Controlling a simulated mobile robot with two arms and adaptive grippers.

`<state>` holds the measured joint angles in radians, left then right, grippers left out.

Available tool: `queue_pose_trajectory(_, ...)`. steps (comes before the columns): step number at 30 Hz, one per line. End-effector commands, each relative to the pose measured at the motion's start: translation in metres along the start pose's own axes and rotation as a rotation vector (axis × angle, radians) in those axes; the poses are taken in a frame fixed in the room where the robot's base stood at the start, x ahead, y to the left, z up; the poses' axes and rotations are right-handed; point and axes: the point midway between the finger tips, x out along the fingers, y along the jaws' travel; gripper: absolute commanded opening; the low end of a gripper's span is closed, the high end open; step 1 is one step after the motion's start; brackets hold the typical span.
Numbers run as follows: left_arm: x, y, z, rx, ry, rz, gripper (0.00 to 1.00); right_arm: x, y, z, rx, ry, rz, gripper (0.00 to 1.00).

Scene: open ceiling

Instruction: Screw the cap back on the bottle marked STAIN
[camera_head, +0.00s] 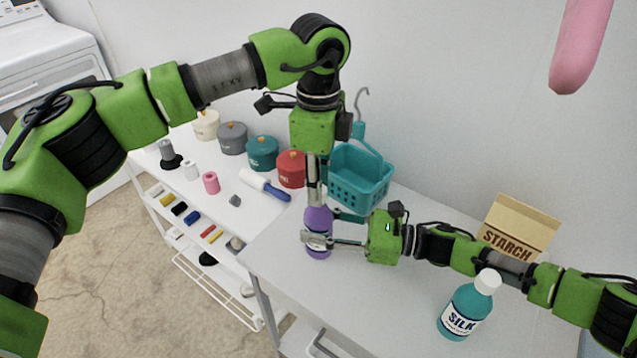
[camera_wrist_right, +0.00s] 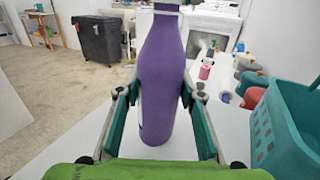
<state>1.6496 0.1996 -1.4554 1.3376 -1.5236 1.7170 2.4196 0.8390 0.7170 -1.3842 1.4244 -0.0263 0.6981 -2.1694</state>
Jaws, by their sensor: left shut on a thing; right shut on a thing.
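A purple bottle (camera_head: 318,220) stands upright near the front edge of the white table; its lettering cannot be read. It fills the middle of the right wrist view (camera_wrist_right: 163,95), with a pale label edge along its left side. My right gripper (camera_head: 322,241) comes from the right and is shut around the bottle's body. My left gripper (camera_head: 317,200) points straight down over the bottle's top, its fingers shut at the neck. The cap is hidden between those fingers, so I cannot tell how it sits on the neck.
A teal SILK bottle (camera_head: 464,312) with a white cap stands at front right. A STARCH box (camera_head: 517,228) is behind my right arm. A teal basket (camera_head: 358,178) stands just behind the purple bottle. Several lidded pots (camera_head: 263,152) line the lower shelf unit at left.

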Motion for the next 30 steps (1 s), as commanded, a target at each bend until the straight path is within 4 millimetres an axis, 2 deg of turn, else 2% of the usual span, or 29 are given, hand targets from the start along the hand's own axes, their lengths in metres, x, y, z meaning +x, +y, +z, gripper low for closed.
queue_pose_trajectory(5,0.0001,-0.0001,0.0002,0.307,0.0,-0.001,0.0,0.0,0.0002,-0.0002,0.0,0.0,0.0,0.0)
queue_pose_trajectory(30,0.0012,-0.0008,0.0007,2.076,-0.001,-0.001,0.0,0.0,0.0005,-0.0003,-0.001,0.0,0.001,0.0)
